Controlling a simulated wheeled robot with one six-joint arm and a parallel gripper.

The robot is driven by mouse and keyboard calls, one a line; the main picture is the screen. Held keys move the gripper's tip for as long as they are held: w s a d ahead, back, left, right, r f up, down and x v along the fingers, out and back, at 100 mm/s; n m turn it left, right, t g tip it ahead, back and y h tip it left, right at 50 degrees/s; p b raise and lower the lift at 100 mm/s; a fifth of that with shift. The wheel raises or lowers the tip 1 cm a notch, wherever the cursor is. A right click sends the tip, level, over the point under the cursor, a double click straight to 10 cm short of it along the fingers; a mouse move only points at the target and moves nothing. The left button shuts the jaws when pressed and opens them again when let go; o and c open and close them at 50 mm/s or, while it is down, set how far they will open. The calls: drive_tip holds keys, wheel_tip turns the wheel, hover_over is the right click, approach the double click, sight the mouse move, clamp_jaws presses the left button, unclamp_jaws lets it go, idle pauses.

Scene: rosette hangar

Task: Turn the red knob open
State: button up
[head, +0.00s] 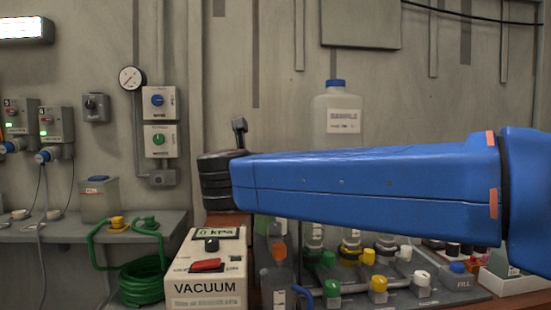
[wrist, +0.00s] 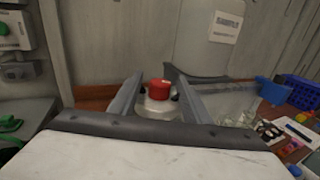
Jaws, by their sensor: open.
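The red knob (wrist: 159,90) shows in the wrist view as a short red cylinder with a small pale mark on its face. It sits on a pale rounded base (wrist: 156,108). My gripper (wrist: 157,77) is open, with one grey finger to the left of the knob and one to the right. Gaps show between the knob and the fingers, but I cannot tell how far it is in depth. In the head view my blue arm reaches across from the right. The knob and my fingers cannot be made out there.
The vacuum box (head: 205,295) with a red switch (head: 207,265) stands below my arm. A row of colored valve knobs (head: 378,284) lies under the arm to the right. A large bottle (head: 337,117) stands behind. A coiled green hose (head: 147,280) is at the left.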

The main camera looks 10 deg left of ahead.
drive_tip(key=shift+w+d, duration=0.2)
drive_tip(key=shift+w, duration=1.95)
drive_tip(key=c, duration=1)
